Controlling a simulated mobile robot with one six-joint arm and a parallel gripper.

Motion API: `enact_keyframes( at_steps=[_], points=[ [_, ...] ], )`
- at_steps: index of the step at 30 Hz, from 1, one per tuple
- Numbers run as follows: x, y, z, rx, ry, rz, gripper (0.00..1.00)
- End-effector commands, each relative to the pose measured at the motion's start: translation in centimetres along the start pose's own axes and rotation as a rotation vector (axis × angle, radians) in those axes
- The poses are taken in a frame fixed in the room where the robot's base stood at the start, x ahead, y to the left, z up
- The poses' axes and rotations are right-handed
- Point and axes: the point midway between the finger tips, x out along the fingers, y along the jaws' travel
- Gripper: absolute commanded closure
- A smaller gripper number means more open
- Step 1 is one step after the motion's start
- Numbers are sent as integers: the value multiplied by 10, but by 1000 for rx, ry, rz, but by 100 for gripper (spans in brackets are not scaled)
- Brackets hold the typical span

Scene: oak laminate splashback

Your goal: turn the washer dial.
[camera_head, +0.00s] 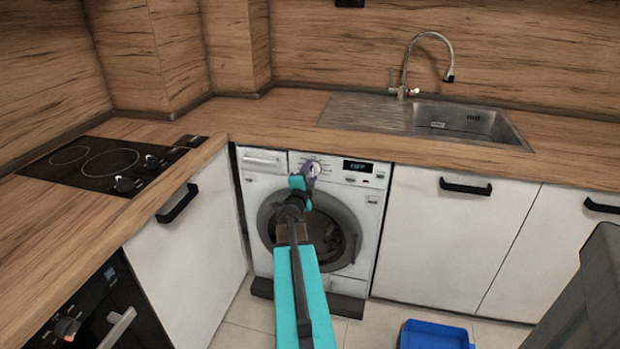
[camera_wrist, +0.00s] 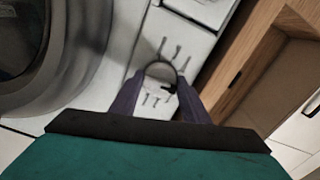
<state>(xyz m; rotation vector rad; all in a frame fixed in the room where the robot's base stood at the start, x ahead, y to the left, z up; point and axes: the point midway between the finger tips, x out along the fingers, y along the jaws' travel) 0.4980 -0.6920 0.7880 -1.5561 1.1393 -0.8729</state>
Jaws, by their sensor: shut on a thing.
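The white washing machine (camera_head: 350,235) stands under the counter in the head view, its front panel at the top. Its round dial (camera_head: 314,167) is on that panel, left of the dark display, and is partly covered by my gripper (camera_head: 309,174). In the wrist view the dial (camera_wrist: 160,72) shows as a pale disc with a dark rim and a small dark mark at its lower right. The two purple fingers of my gripper (camera_wrist: 160,88) are on either side of the dial, shut on it. Short printed marks surround the dial.
The wooden counter (camera_head: 270,118) overhangs just above the panel. The round washer door (camera_head: 345,225) is below the dial, behind my arm. White cupboards (camera_head: 440,240) stand to the right. A blue bin (camera_head: 434,335) is on the floor at the lower right.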

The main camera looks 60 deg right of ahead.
Motion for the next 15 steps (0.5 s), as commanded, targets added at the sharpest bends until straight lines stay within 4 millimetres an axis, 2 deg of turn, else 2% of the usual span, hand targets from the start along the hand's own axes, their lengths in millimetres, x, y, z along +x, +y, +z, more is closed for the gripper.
enact_keyframes(
  at_steps=[6, 15],
  points=[
    [-1, 1, 0, 75, 0, 1, 80],
    [-1, 1, 0, 92, -1, 2, 80]
  ],
)
